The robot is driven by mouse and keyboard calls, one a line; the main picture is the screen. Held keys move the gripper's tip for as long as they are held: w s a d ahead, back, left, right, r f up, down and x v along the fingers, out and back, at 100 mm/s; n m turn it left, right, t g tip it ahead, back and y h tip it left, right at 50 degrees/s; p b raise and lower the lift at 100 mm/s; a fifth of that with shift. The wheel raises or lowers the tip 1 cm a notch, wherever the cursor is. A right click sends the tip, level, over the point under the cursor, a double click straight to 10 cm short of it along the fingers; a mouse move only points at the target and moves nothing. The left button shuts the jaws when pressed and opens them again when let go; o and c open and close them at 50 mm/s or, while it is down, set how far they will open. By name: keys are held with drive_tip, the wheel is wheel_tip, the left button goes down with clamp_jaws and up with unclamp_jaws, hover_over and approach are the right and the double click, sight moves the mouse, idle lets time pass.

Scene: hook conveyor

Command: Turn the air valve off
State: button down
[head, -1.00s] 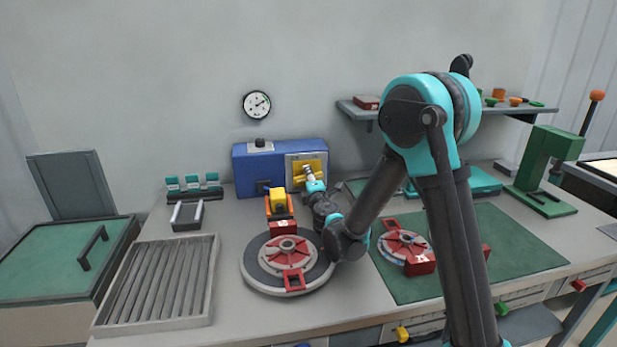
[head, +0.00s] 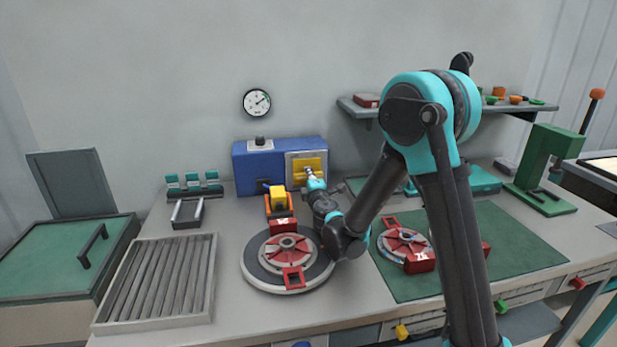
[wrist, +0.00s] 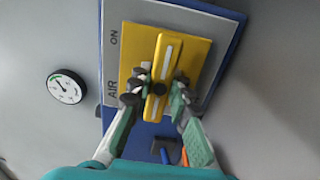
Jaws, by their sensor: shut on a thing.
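The air valve has a yellow bar handle (wrist: 165,53) on a yellow square with a grey plate (wrist: 113,65) marked AIR and ON. In the wrist view the handle runs nearly up and down, along the reading direction of the sideways lettering. My gripper (wrist: 157,91) has one finger on each side of the handle's middle and is shut on it. In the head view the valve's yellow face (head: 300,166) is on the front of the blue box (head: 260,168), and my gripper (head: 310,174) is at it, partly hiding the handle.
A round gauge (head: 256,102) hangs on the wall above the blue box. An orange-and-yellow device (head: 278,200) stands just left of my wrist. A round turntable (head: 258,276) with a red fixture lies below my forearm. A green mat (head: 520,250) spreads to the right.

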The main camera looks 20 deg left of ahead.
drive_tip(key=c, duration=1.4)
unclamp_jaws()
drive_tip(key=shift+s, duration=0.1)
drive_tip(key=v, duration=1.1)
drive_tip(key=shift+s+d, duration=0.25)
drive_tip(key=shift+s, duration=0.1)
drive_tip(key=shift+s, duration=0.1)
